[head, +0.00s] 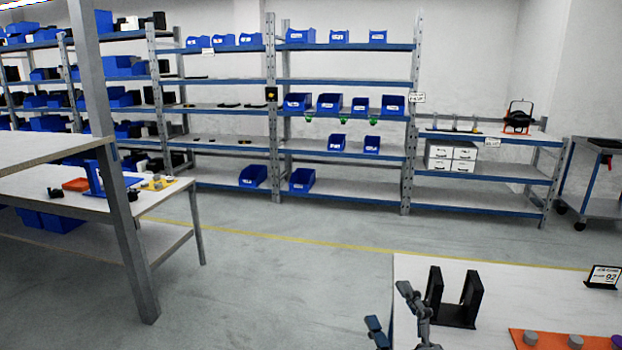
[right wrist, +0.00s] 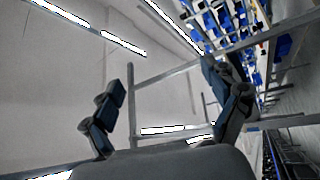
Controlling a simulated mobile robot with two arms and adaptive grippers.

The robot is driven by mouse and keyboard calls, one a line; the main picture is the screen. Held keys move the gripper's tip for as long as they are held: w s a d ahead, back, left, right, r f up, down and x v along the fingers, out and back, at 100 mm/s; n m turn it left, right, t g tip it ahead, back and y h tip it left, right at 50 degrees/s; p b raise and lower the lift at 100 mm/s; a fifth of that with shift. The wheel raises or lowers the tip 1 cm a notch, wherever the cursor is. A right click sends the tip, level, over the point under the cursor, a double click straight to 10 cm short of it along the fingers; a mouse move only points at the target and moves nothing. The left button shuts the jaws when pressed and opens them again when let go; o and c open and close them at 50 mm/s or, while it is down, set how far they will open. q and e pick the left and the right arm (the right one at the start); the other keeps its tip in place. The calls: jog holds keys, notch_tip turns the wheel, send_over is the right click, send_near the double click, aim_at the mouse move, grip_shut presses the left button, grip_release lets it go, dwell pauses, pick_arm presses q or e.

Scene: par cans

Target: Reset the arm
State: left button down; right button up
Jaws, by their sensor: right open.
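My right gripper (head: 389,306) shows at the bottom of the head view, beside the left edge of the white table (head: 425,270). Its two fingers are spread apart with nothing between them. The right wrist view also shows the open right gripper (right wrist: 168,64), with its blue-grey fingers tilted up toward the ceiling and the shelves. My left gripper and left arm are not in view.
On the white table stand a black two-walled holder (head: 455,312), an orange tray (head: 545,341) with grey round pieces, and a small sign (head: 603,277). Shelves with blue bins (head: 329,102) line the back. A workbench (head: 160,200) stands left. Open floor (head: 270,285) lies between.

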jog(key=s+d+f+m+g+h, duration=0.2)
jog(key=s+d+f+m, duration=0.1)
jog(key=f, duration=0.3)
jog(key=s+d+f+m+g+h, duration=0.3)
jog(key=f+m, duration=0.2)
jog(key=f, duration=0.1)
jog(key=s+d+f+m+g+h, duration=0.3)
jog(key=f+m, duration=0.1)
jog(key=f, duration=0.2)
jog(key=shift+f+m, duration=0.2)
jog(key=shift+m, duration=0.1)
jog(key=s+a+f+m+g+y, duration=0.1)
jog(key=s+f+m+g, duration=0.1)
jog(key=s+f+g, duration=0.5)
jog(key=s+a+f+m+g, duration=0.1)
jog(key=s+f+m+g, duration=0.15)
jog(key=s, duration=0.85)
notch_tip(320, 180, down, 26)
jog(key=s+n, duration=0.1)
jog(key=s+d+f+g, duration=0.2)
jog(key=s+d+f, duration=0.1)
jog(key=s+f, duration=1.3)
jog(key=shift+s, duration=0.2)
jog(key=shift+f+n, duration=0.1)
jog(key=shift+n, duration=0.15)
